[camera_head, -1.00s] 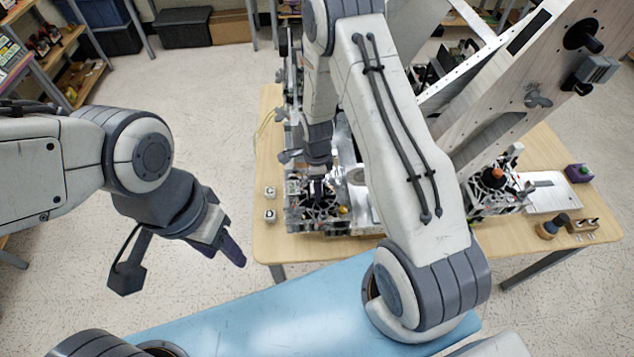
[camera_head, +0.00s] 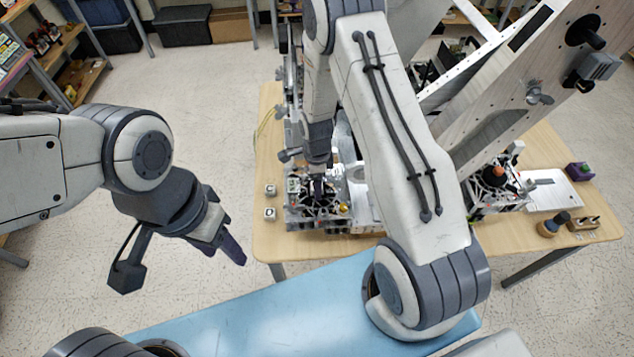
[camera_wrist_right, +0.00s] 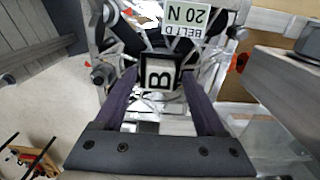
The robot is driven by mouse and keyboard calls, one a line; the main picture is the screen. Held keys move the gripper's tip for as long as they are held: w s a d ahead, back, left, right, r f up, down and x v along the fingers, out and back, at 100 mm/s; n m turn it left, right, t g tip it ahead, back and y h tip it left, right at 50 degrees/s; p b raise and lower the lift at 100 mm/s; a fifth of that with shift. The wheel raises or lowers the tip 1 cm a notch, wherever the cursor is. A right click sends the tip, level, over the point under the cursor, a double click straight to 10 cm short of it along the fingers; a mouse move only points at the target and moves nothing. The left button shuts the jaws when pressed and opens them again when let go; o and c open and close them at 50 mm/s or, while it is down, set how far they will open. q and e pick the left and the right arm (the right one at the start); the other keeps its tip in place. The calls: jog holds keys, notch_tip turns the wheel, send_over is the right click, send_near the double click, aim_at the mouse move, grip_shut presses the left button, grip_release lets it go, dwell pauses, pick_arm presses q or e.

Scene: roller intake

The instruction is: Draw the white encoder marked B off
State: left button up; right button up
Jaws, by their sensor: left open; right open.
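The white encoder marked B (camera_wrist_right: 158,74) shows in the right wrist view, set in a dark surround on the machine, its letter upside down. My right gripper (camera_wrist_right: 158,88) is open, with one dark finger on either side of the encoder. I cannot tell whether the fingers touch it. In the head view my right gripper (camera_head: 318,186) is low over the front of the roller intake (camera_head: 330,218), and the encoder there is hidden or too small to make out. My left gripper (camera_head: 224,252) is open and empty, off the table's left front edge.
A white label reading "BELT D 20 N" (camera_wrist_right: 187,17) is just beyond the encoder. A tall slanted plate (camera_head: 520,95) rises at right.

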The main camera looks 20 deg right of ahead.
grip_shut()
jog(key=shift+r, duration=0.1)
jog(key=shift+r+p, duration=0.65)
jog(key=shift+r, duration=0.1)
jog(key=shift+r+p, duration=1.5)
jog(key=shift+r, duration=0.55)
